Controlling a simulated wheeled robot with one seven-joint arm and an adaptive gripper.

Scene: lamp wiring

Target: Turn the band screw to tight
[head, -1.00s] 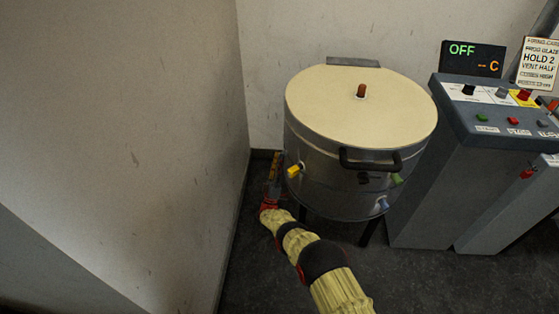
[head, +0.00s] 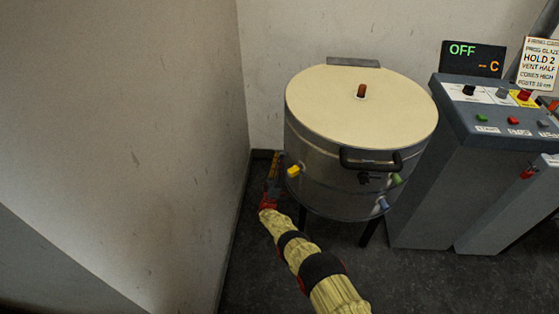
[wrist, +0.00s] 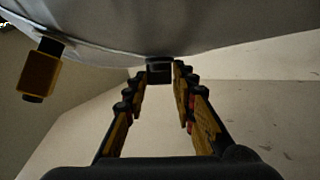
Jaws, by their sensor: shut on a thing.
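The kiln (head: 340,150) is a round metal drum with a cream lid, and its curved side also fills the top of the wrist view (wrist: 190,30). My gripper (head: 278,163) is low at the kiln's left side, by the wall. In the wrist view my gripper (wrist: 159,78) has both fingers closed in on a small dark block at the kiln's side, which I take to be the band screw (wrist: 159,66). Its turned position cannot be read. In the head view the screw is hidden behind the kiln's side.
A yellow peg (head: 293,171) sticks out of the kiln near my gripper and shows in the wrist view (wrist: 40,72). Green (head: 397,180) and blue (head: 382,203) pegs are at the kiln's right. The wall (head: 200,150) is close on the left. A control console (head: 450,150) stands right.

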